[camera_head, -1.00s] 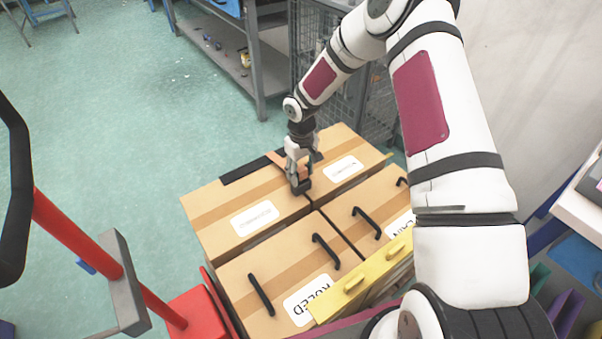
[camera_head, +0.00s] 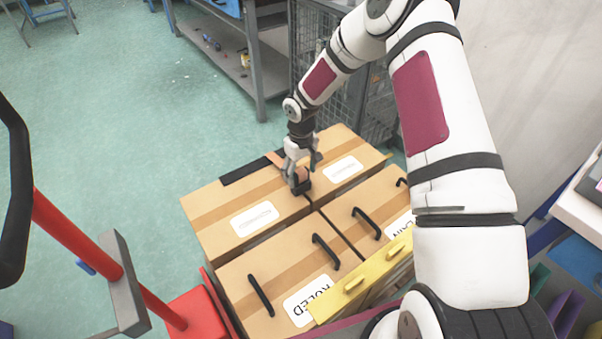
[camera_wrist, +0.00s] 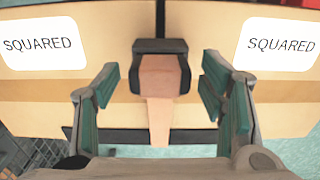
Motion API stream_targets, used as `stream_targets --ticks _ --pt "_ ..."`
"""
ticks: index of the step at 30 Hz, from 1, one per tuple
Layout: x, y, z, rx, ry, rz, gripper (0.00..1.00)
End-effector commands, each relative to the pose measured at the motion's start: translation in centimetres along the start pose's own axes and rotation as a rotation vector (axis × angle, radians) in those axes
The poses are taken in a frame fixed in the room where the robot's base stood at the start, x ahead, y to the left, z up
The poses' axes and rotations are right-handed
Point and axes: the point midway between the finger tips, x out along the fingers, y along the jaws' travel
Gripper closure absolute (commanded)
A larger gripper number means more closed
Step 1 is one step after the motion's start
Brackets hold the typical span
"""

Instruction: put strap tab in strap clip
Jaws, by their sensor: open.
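A black strap clip (camera_wrist: 163,47) sits at the seam between two boxes. It also shows under my gripper in the head view (camera_head: 300,187). A tan strap (camera_wrist: 160,105) runs from the clip down the wrist picture to a black strip. Its upper end lies at the clip's opening and appears to be inside it; how deep I cannot tell. My gripper (camera_wrist: 160,75) is open, its green-padded fingers spread to either side of the strap and apart from it. In the head view my gripper (camera_head: 301,168) is just above the clip.
Several cardboard boxes (camera_head: 226,235) with labels and black handles sit close together under my gripper. A black strip (camera_head: 245,170) lies along the far edge. A yellow bar (camera_head: 360,285) stands at the near side. Grey shelving and a wire cage (camera_head: 370,110) stand behind.

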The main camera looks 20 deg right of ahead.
Motion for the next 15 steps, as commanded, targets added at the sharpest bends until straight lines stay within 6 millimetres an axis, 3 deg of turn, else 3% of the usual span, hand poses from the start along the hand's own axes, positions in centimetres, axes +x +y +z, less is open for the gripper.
stream_targets --ticks 9,15 --pt "-6.6 0.0 -0.1 -0.001 0.005 0.002 0.36" --pt "-9.9 0.0 -0.1 0.000 0.003 0.002 0.36"
